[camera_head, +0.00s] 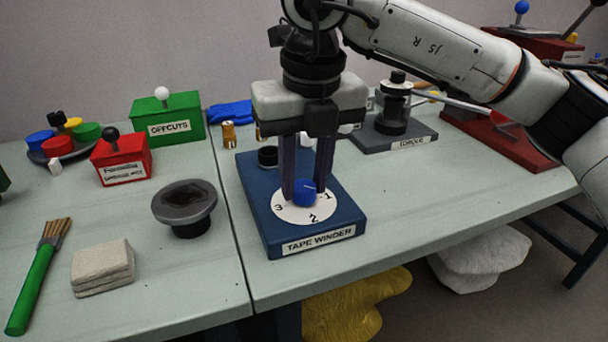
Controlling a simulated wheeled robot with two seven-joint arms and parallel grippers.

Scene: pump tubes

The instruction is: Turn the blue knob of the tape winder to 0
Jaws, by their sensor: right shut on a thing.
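The tape winder (257,215) is a blue box with a "TAPE WINDER" label on its front edge, in the middle of the head view. A white dial (291,213) on its top shows the numbers 3, 2 and 1; a 0 is not visible. The blue knob (305,194) sits at the dial's centre, with a pale mark on its top. My right gripper (304,190) points straight down over the dial, shut on the knob with one dark finger on each side. The gripper hides the dial's far side. My left gripper is not in view.
A dark round holder (185,208), a stack of beige cloths (102,268) and a green brush (37,275) lie to the left. Behind are a red box (121,160), a green "OFFCUTS" box (167,119) and a grey device (398,125). The right front tabletop is clear.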

